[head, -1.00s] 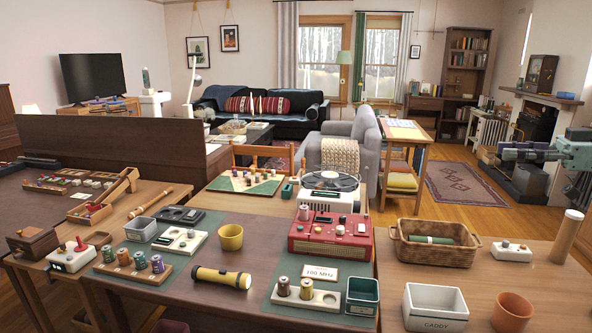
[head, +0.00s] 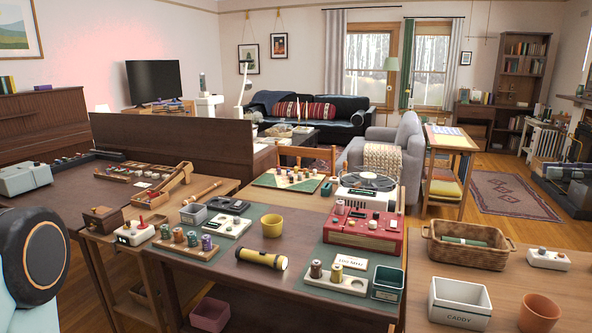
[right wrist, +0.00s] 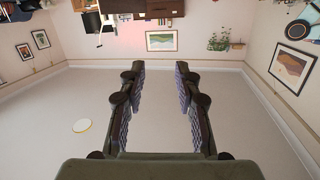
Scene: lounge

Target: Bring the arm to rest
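In the right wrist view, my right gripper (right wrist: 158,72) has its two fingers apart with nothing between them. A large dark round joint of my own arm fills the lower left corner of the head view. My left gripper is not seen.
On the right table are a wicker basket (head: 468,257), a white caddy (head: 458,312) and an orange pot (head: 539,313). Open floor lies around the rug (head: 512,196).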

